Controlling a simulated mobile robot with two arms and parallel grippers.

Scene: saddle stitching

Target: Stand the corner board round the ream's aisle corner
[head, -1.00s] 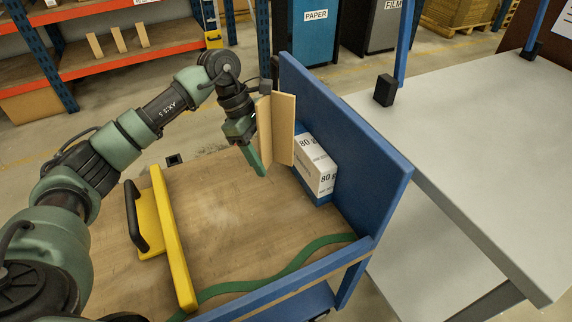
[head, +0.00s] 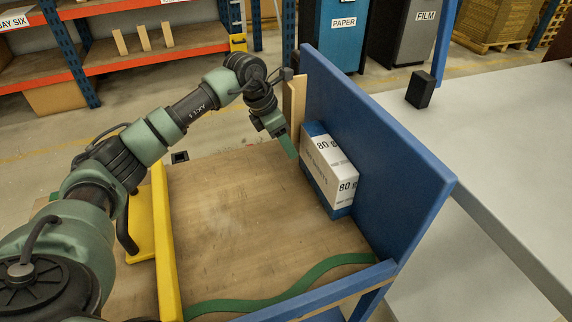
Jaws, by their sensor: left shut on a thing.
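The ream (head: 328,172) is a white and blue box marked 80 g. It lies on the wooden deck against the blue upright panel (head: 375,135). The tan corner board (head: 294,103) stands upright just beyond the ream's far end, close to the panel. My left gripper (head: 286,145) is shut on the corner board, its green fingers pointing down near the ream's far left corner. The gripper and wrist hide part of the board, and its lower edge is hard to see. I cannot tell whether it touches the ream. My right gripper is out of view.
The wooden deck (head: 235,220) is mostly clear. A green strap (head: 290,290) lies along its near side, by a blue rail (head: 325,292). A yellow bar (head: 165,245) with a black handle stands at the left. A grey table (head: 500,150) is at the right.

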